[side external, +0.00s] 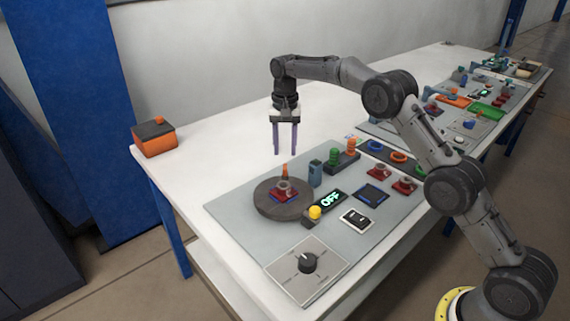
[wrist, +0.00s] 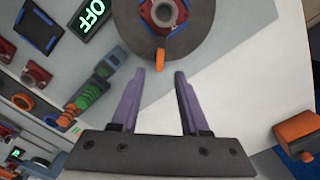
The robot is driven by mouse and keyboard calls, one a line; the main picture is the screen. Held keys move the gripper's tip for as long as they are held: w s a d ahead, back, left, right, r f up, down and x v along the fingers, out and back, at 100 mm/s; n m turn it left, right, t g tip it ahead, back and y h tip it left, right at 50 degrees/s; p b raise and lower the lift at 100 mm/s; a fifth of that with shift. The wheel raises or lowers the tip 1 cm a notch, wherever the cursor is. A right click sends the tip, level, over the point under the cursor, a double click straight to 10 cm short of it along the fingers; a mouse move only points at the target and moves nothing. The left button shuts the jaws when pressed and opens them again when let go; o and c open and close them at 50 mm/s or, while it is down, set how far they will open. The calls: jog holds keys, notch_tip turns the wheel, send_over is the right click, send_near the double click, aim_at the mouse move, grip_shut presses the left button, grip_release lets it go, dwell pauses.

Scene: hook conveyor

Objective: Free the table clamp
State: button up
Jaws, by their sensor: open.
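A dark round table (side external: 262,207) sits on the grey panel and carries a red square part with a grey ring (side external: 283,190). A small orange piece (side external: 284,170), which looks like the table clamp, stands upright at the disc's rim. In the wrist view the orange piece (wrist: 160,60) is at the disc's edge, just beyond my fingertips in the picture. My gripper (side external: 286,150) points down, open and empty, above the white table behind the disc. In the wrist view its purple fingers (wrist: 159,74) are apart with nothing between them. I cannot tell whether the clamp is locked.
A lit OFF display (side external: 330,201) with a yellow button (side external: 315,212) is right of the disc. A blue block (side external: 315,174) and green and orange stacks (side external: 352,146) stand behind it. A knob (side external: 307,262) is in front. An orange box (side external: 156,142) sits far left; white table between is clear.

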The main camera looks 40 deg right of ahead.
aim_at(285, 166)
notch_tip(285, 166, down, 6)
dwell(0.4)
grip_shut()
